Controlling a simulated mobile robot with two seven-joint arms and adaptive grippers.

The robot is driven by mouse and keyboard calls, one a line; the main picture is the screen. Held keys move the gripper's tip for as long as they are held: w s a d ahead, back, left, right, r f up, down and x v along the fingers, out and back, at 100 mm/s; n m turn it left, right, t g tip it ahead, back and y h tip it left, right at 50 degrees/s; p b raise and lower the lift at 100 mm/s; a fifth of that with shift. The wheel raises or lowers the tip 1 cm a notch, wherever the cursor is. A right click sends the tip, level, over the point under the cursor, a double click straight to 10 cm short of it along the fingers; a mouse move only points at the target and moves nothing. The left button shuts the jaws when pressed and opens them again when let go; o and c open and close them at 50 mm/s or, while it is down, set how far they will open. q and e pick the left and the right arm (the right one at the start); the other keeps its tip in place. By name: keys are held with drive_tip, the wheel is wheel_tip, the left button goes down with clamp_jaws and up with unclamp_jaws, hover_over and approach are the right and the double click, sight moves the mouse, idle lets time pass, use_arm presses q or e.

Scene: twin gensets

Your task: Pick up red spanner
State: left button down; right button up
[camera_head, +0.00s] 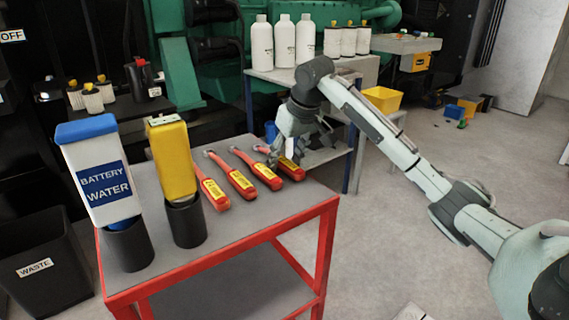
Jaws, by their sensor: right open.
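Several red-handled spanners with yellow labels lie side by side on the grey top of a red-framed cart (250,220). They are the leftmost spanner (211,190), a second spanner (238,181), a third spanner (265,174) and the rightmost spanner (292,169). Their metal heads point to the back left. My right gripper (286,158) is open, fingers down, over the rightmost spanner and hides part of it. I cannot tell whether the fingers touch it. My left gripper is not in view.
A battery water container (98,180) and a yellow bottle (172,160) stand in black holders on the cart's left. White bottles (284,42) stand on a table behind. A waste bin (42,260) is at left. The floor at right is mostly clear.

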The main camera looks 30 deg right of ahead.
drive_tip(key=shift+f, duration=0.15)
idle(0.4)
clamp_jaws()
idle(0.4)
